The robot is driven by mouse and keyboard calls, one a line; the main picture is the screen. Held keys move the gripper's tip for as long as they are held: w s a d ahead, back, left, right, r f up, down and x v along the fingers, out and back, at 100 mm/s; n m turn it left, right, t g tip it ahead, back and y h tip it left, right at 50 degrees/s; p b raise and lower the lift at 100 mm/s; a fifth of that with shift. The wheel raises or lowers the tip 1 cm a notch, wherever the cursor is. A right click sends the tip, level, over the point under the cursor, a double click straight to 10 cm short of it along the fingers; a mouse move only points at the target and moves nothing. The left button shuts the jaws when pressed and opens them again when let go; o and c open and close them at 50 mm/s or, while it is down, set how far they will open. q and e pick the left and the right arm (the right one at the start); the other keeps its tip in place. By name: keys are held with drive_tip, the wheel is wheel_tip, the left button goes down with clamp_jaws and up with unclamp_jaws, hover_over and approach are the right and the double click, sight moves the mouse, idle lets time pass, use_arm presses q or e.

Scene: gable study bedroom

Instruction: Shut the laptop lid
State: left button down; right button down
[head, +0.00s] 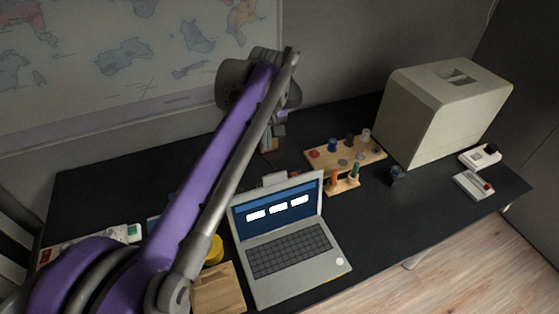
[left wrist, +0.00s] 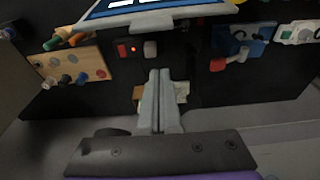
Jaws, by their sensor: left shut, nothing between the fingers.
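The silver laptop (head: 290,250) stands open on the black desk, its lid (head: 277,208) raised with a lit blue screen facing me. In the left wrist view the lid (left wrist: 155,17) shows at the top edge, upside down. My left gripper (head: 280,122) is beyond the lid, toward the wall, partly hidden by my own purple arm. In the left wrist view its fingers (left wrist: 159,74) are shut with nothing between them, pointing toward the lid with a gap visible. My right gripper is in neither view.
A wooden peg board (head: 345,153) with coloured pieces stands right of the laptop. A large beige box (head: 440,108) is at the back right, with small devices (head: 474,184) beside it. A wooden block (head: 218,290) sits left of the laptop.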

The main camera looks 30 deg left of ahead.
use_arm(q)
wheel_tip(320, 180, down, 10)
drive_tip(key=w+a, duration=0.2)
drive_tip(key=s+d, duration=0.1)
drive_tip(key=s+d+r, duration=0.1)
drive_tip(key=s+d, duration=0.1)
drive_tip(key=shift+d, duration=0.25)
drive_tip(key=shift+d, duration=0.15)
